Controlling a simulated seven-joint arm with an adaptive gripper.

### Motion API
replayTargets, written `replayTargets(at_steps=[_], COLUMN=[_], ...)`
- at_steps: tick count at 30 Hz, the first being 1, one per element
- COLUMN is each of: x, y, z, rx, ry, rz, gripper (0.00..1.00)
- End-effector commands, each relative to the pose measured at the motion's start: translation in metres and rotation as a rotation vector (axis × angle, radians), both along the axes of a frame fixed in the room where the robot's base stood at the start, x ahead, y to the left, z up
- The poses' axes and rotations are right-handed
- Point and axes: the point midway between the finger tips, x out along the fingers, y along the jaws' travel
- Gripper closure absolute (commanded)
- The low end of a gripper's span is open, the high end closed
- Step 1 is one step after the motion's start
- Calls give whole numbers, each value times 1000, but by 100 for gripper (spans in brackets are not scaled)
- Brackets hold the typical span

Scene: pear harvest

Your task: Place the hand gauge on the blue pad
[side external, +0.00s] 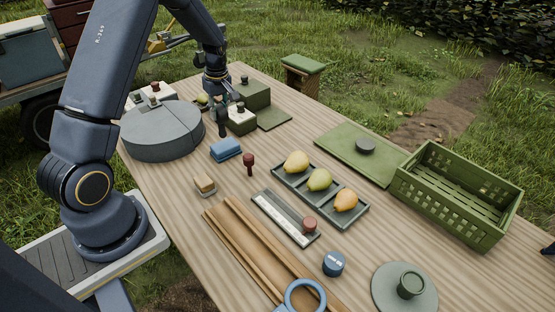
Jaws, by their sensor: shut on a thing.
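My gripper (217,98) is at the back left of the table, pointing down and shut on a small dark object, which I take to be the hand gauge (222,128). The gauge hangs below the fingers, beside a pale-topped green block; its upper part is hidden by the fingers. The blue pad (226,149) is a small, thick blue block on the table, just in front of the gauge. I see nothing on its top. The gauge appears apart from the pad; its exact height is hard to tell.
A round grey stand (162,133) is left of the pad. A dark red knobbed tool (248,162) stands at its right, and a tan block (205,184) in front. A pear tray (320,196) and green crate (457,195) are farther right. Green blocks (253,93) crowd the gripper.

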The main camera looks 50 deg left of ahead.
Motion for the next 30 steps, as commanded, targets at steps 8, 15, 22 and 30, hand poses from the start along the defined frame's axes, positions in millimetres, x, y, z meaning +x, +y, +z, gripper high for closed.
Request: replayTargets(at_steps=[8, 15, 22, 30], x=[1, 1, 0, 0], y=[0, 0, 0, 0], z=[-32, -32, -35, -34], rx=[0, 0, 0, 0], ry=[-1, 0, 1, 0], rz=[-1, -1, -1, -1], gripper=[100, 100, 54, 44])
